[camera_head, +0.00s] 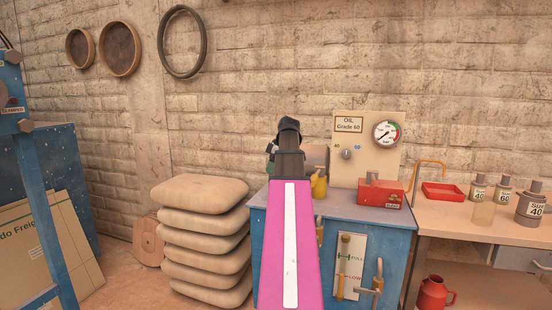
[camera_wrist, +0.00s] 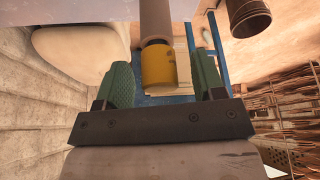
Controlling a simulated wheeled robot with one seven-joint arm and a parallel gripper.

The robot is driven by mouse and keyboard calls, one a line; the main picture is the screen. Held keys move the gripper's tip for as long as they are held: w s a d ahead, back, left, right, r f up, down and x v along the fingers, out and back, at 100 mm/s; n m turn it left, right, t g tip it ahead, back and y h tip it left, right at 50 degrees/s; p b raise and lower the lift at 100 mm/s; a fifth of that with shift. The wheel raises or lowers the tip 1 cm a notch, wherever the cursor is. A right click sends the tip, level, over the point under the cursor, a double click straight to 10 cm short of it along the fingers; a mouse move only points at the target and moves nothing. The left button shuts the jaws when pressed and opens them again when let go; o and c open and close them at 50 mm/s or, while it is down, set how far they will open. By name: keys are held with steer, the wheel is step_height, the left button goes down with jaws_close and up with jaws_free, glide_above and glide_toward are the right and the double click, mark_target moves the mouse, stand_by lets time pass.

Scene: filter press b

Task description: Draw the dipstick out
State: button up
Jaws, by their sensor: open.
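My gripper (camera_wrist: 164,66) is open, with green pads on its two fingers in the wrist view. A yellow cylinder (camera_wrist: 158,68) at the end of a pale grey-brown shaft (camera_wrist: 155,20) lies between the fingers, with a gap on either side. I cannot tell for certain that it is the dipstick. In the head view my pink arm hides most of my gripper (camera_head: 271,163), which is above the left end of the blue cabinet (camera_head: 390,222). A plate marked FULL and LOW (camera_head: 350,262) is on the cabinet's front, beside brass-coloured handles (camera_head: 378,270).
A panel with a gauge (camera_head: 387,134) rises behind. Stacked sacks (camera_head: 204,220) are to the left. A bench at right holds a red tray (camera_head: 443,191) and several oil bottles (camera_head: 530,207).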

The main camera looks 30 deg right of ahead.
steer(key=shift+x, duration=1.05)
steer(key=c, duration=1)
steer(key=shift+r, duration=6.55)
steer(key=shift+r, duration=0.45)
